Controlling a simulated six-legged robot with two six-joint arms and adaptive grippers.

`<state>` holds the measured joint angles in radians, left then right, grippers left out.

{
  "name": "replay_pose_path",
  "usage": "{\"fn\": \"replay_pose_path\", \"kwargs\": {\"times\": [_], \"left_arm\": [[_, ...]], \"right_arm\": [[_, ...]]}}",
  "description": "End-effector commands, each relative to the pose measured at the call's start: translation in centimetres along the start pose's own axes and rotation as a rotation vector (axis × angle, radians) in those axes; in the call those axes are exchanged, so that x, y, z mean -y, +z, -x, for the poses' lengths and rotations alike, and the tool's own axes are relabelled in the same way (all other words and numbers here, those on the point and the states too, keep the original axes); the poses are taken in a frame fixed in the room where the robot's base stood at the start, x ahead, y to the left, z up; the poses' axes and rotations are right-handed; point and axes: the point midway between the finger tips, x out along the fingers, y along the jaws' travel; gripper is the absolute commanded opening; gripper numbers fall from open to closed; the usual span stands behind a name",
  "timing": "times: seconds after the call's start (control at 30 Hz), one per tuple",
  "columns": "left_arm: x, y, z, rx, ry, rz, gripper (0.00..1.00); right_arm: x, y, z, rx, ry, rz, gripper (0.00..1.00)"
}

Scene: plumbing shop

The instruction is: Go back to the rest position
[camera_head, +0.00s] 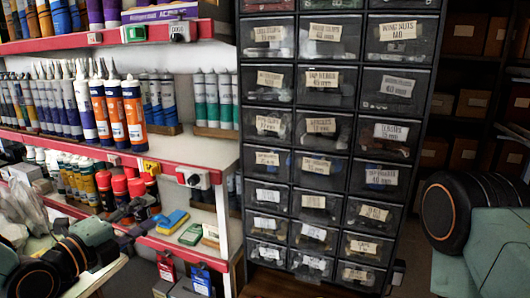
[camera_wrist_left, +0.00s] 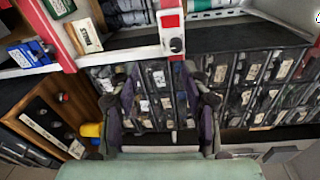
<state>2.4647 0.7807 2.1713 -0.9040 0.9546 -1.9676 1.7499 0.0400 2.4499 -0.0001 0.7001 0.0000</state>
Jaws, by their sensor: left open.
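My left gripper (camera_head: 143,208) is low on the left in the head view, in front of the lower shelf. In the left wrist view its two dark fingers (camera_wrist_left: 165,98) stand apart, with nothing held between them. Drawers show beyond the gap. In the head view my right arm comes in at the right edge, but its gripper is out of view.
A shelf unit with a red edge (camera_head: 110,155) holds several tubes and bottles on the left. A black drawer cabinet (camera_head: 240,130) with labelled clear drawers stands in the middle. Dark shelves with boxes (camera_head: 473,104) are at the back right.

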Motion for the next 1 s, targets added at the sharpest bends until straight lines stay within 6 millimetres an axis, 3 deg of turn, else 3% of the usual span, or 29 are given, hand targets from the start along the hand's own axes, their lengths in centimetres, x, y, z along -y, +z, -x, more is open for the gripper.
{"fn": "replay_pose_path", "kwargs": {"times": [0.27,0.57,0.77,0.9,1.0], "left_arm": [[-4.7,-1.4,0.6,0.094,0.169,0.667,0.47],[-14.2,-5.8,3.8,0.360,0.418,1.350,0.47],[-22.4,-10.3,8.9,0.708,0.585,1.734,0.47],[-28.4,-14.2,14.9,1.040,0.688,1.893,0.47],[-31.9,-16.9,19.6,1.247,0.761,1.896,0.47]], "right_arm": [[0.0,0.0,-0.2,0.000,0.000,0.000,0.40],[0.0,0.0,-1.0,0.000,0.000,0.000,0.40],[0.0,0.0,-1.8,0.000,0.000,0.000,0.40],[0.0,0.0,-2.6,0.000,0.000,0.000,0.40],[0.0,0.0,-3.2,0.000,0.000,0.000,0.40]]}}
